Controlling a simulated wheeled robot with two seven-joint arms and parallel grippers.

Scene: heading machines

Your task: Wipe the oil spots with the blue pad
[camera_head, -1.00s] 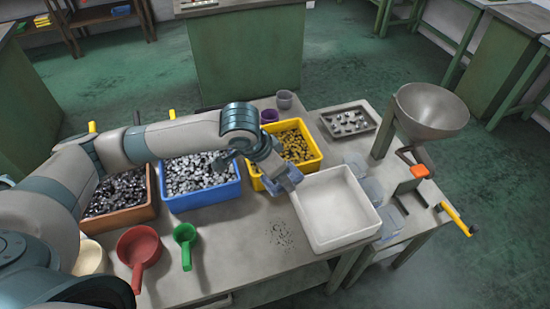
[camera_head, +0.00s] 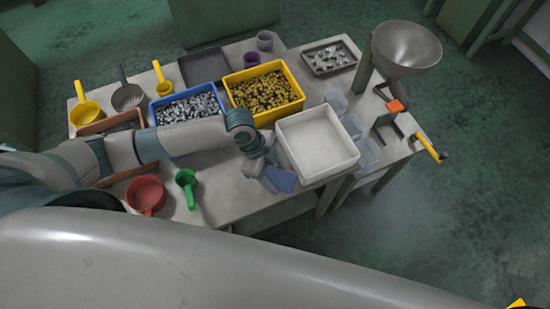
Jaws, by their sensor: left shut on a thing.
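My left gripper (camera_head: 262,172) is shut on the blue pad (camera_head: 279,181). It holds the pad low over the table (camera_head: 230,193), just left of the white tray; I cannot tell whether the pad touches the surface. The oil spots are not visible now; the gripper and pad cover the area of dark specks in front of the bins. My right gripper is not in view.
The white tray (camera_head: 325,170) stands right of the pad. A green scoop (camera_head: 187,182) and red scoop (camera_head: 147,193) lie to the left. A blue bin (camera_head: 160,118) and yellow bin (camera_head: 294,110) stand behind. A funnel (camera_head: 406,48) rises at back right.

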